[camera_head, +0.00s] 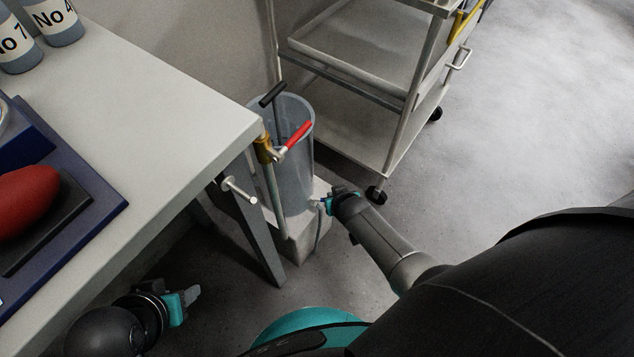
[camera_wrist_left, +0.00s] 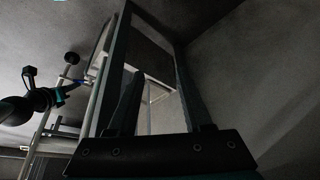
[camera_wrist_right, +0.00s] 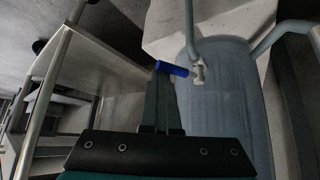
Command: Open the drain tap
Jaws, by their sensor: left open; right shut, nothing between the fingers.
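The drain tap (camera_wrist_right: 198,74) is a small pale tap with a blue lever (camera_wrist_right: 172,68), low on a tall clear cylinder (camera_wrist_right: 232,110). In the right wrist view the lever points left, across the fingertips of my right gripper (camera_wrist_right: 162,76). The fingers are shut with nothing between them; I cannot tell whether they touch the lever. In the head view my right gripper (camera_head: 327,203) is beside the cylinder's base and mostly hides the tap. My left gripper (camera_head: 192,298) is open and empty, low beside the bench, away from the tap.
A red-handled brass valve (camera_head: 268,148) stands in front of the cylinder, at the corner of the bench (camera_head: 170,120). A wheeled metal trolley (camera_head: 370,130) is close behind on the right. The cylinder stands on a pale block (camera_head: 300,240). Floor at right is clear.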

